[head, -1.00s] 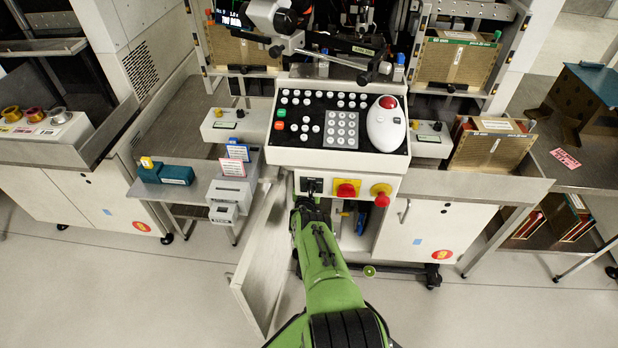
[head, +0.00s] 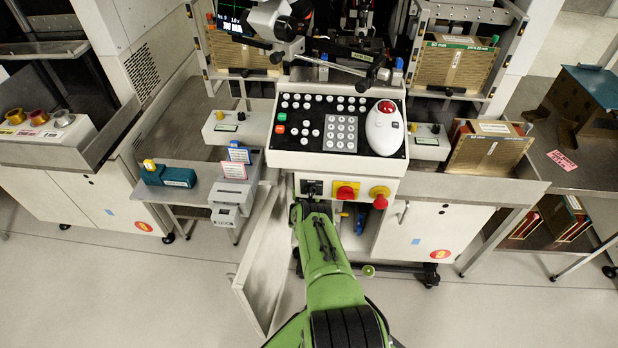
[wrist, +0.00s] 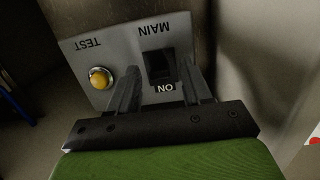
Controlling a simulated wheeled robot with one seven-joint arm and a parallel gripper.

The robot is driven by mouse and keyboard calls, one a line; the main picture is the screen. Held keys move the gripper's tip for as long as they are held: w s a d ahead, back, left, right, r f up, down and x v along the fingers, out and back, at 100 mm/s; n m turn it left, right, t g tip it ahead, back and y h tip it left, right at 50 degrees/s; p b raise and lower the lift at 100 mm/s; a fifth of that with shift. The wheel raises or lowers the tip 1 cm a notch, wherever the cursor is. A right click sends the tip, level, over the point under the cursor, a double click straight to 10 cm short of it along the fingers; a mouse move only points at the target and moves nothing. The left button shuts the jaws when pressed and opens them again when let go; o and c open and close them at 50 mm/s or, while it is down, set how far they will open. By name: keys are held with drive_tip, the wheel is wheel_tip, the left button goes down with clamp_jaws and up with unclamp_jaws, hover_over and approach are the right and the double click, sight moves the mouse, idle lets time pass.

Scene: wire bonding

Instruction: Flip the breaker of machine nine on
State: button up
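The breaker panel (wrist: 115,62) fills the middle of the wrist view, its lettering upside down. Its black MAIN switch (wrist: 159,65) has an ON label (wrist: 166,88) on the side nearer my gripper. A yellow TEST button (wrist: 99,78) sits to the left. My gripper (wrist: 160,80) is open, its two fingers apart on either side of the switch and label. Whether they touch the panel, and which way the switch is tilted, I cannot tell. In the head view my arm reaches into the open cabinet of machine nine (head: 420,235), hiding the breaker and my fingers.
The cabinet door (head: 262,258) stands open left of my arm. Above are a red-on-yellow knob (head: 346,191), a red button on a yellow base (head: 380,198) and the key console (head: 340,158). A small cart with a printer (head: 232,198) stands to the left. The front floor is clear.

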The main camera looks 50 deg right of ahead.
drive_tip(key=p+v, duration=0.9)
drive_tip(key=v, duration=0.7)
